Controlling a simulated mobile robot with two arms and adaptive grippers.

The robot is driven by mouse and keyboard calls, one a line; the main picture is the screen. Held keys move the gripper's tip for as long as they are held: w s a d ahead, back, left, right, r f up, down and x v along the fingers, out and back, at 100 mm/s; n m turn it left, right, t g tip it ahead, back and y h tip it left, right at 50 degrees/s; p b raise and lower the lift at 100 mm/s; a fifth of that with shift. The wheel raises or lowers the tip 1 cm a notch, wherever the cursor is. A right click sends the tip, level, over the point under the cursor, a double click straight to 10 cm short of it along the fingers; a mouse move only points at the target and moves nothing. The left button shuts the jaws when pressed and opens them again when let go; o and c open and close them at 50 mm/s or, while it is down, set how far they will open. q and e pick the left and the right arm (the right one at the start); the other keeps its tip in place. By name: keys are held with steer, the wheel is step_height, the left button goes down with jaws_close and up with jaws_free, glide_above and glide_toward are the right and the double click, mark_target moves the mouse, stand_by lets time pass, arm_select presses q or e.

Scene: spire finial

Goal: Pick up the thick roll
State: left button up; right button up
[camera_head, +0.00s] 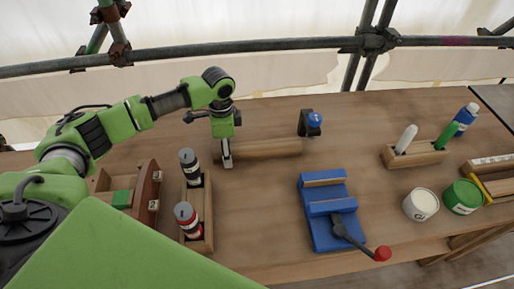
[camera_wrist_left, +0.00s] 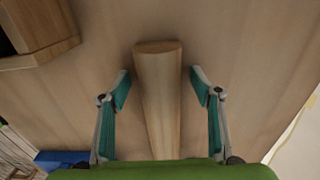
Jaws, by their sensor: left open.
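A thick, light-brown wooden roll (camera_head: 265,149) lies on the workbench near its middle, long axis left to right in the head view. My left gripper (camera_head: 227,160) points down at the roll's left part. In the left wrist view the roll (camera_wrist_left: 158,100) runs between the two teal-padded fingers of my open left gripper (camera_wrist_left: 160,82). A gap shows on each side, so the fingers do not appear to touch it. The roll's near end is hidden behind the green gripper body. My right gripper is not in view.
A wooden holder (camera_head: 208,212) with two small bottles stands at the left, close to the arm. A blue vise (camera_head: 318,230) sits in front of the roll. A dark stand with a blue ball (camera_head: 314,120) is near its right end. Paint cans (camera_head: 421,204) stand at the right.

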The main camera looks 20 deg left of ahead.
arm_select(q)
steer(key=c, duration=1.4)
steer(key=shift+c, duration=0.2)
steer(key=shift+r, duration=0.15)
